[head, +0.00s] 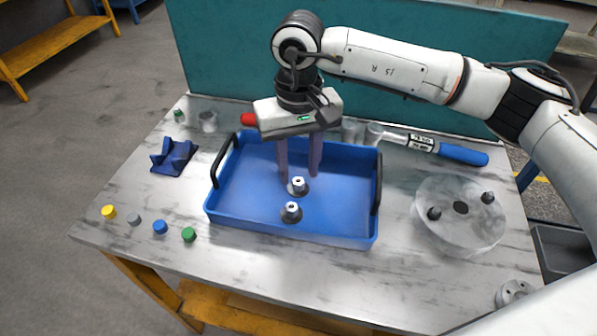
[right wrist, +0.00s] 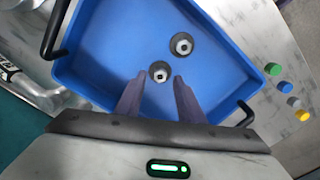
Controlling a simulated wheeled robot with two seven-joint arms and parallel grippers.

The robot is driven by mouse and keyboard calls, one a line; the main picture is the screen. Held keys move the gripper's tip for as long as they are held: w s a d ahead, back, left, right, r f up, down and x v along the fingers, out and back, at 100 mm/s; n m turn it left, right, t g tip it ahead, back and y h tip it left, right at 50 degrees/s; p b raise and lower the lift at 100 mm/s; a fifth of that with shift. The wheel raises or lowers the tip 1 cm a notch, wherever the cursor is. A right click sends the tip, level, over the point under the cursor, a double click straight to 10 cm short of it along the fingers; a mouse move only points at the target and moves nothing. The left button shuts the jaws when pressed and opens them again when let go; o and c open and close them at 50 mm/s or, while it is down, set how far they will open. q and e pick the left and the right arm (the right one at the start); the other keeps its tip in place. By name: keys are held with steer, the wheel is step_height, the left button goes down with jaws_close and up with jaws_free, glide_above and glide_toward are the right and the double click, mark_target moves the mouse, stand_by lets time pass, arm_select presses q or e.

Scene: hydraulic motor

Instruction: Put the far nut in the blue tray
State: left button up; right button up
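Two silver nuts with dark flanged bases sit inside the blue tray (head: 335,228). The farther nut (head: 298,186) is near the tray's middle, and the nearer nut (head: 291,211) is close to the front wall. My right gripper (head: 299,179) points down into the tray with its fingers apart and empty. In the right wrist view the farther nut (right wrist: 160,72) shows just beyond and between the open fingertips (right wrist: 159,80), and the other nut (right wrist: 181,45) lies farther off. I cannot tell whether the fingers touch the nut. My left gripper is not in view.
A round metal plate (head: 460,235) with two dark studs lies right of the tray. A blue-handled tool (head: 462,154) lies behind it. A dark blue bracket (head: 174,156) and several coloured caps (head: 160,227) are at left. The tray has black handles (head: 376,185). A teal panel (head: 225,60) stands behind.

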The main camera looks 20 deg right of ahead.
mark_target(298, 181)
step_height(298, 181, up, 10)
stand_by(0.3)
